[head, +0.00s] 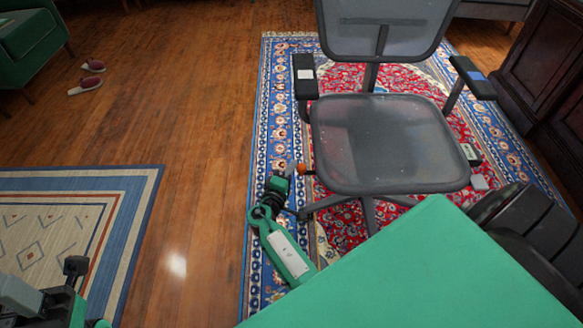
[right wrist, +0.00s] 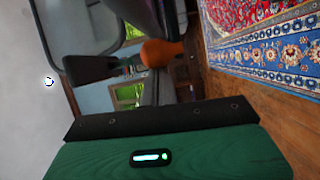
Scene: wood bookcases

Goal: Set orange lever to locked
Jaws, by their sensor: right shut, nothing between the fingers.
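The orange lever (head: 303,169) sticks out from under the left side of the grey office chair's seat (head: 378,140). In the right wrist view its rounded orange knob (right wrist: 162,52) shows large, just beyond the gripper. I cannot tell from its pose whether it is locked. My right gripper (head: 288,172) is shut and empty, just left of the knob; whether it touches the knob is unclear.
The chair stands on a blue and red patterned rug (head: 268,130), with a second rug (head: 60,220) at the left. Wood floor (head: 190,120) between them is clear. A dark wooden cabinet (head: 545,70) stands at the right. Slippers (head: 86,85) lie at the upper left.

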